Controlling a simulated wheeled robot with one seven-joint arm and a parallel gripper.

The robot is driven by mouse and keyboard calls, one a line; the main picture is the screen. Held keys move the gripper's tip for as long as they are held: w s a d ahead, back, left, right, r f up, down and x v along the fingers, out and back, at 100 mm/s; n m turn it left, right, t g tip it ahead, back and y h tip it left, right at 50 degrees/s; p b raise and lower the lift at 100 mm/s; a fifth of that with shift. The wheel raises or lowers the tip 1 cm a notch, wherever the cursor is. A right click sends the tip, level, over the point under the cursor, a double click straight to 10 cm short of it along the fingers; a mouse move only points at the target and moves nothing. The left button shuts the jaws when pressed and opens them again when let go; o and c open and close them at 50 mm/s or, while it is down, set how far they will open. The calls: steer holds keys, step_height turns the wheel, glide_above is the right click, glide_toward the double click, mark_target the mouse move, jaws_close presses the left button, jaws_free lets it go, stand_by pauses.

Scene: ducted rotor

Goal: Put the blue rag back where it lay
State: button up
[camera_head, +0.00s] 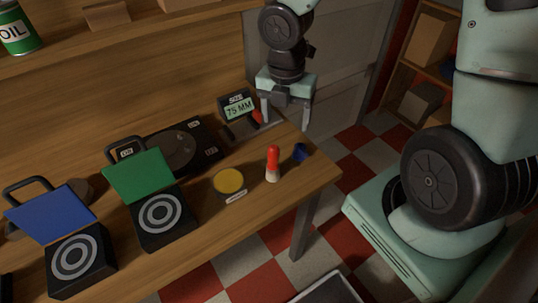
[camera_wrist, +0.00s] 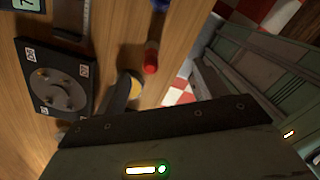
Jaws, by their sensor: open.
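A small dark-blue thing, which looks like the blue rag (camera_head: 300,152), lies on the wooden table (camera_head: 318,172) near its right end. It is just right of a red and white bottle (camera_head: 272,163). A bit of blue (camera_wrist: 161,4), likely the same rag, shows at the top edge of the wrist view. My gripper (camera_head: 286,117) is open with nothing visible between its fingers. It points down near the table's back right corner, behind the rag and apart from it.
A yellow disc (camera_head: 229,181) lies left of the bottle. A 75 MM display (camera_head: 238,108) and a dark plate with a round dial (camera_head: 178,151) stand at the back. Green-lidded (camera_head: 138,175) and blue-lidded (camera_head: 52,212) boxes are at left. Checkered floor lies beyond the table's right edge.

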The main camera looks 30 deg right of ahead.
steer(key=s+a+r+m, duration=0.4)
steer(key=s+a+m, duration=0.3)
steer(key=m, duration=0.2)
steer(key=s+a+r+m+y, duration=0.1)
steer(key=s+a+r+m, duration=0.3)
steer(key=s+a+m, duration=0.3)
steer(key=shift+s+a+m, duration=0.3)
steer(key=shift+s+m, duration=0.25)
steer(key=shift+m, duration=0.35)
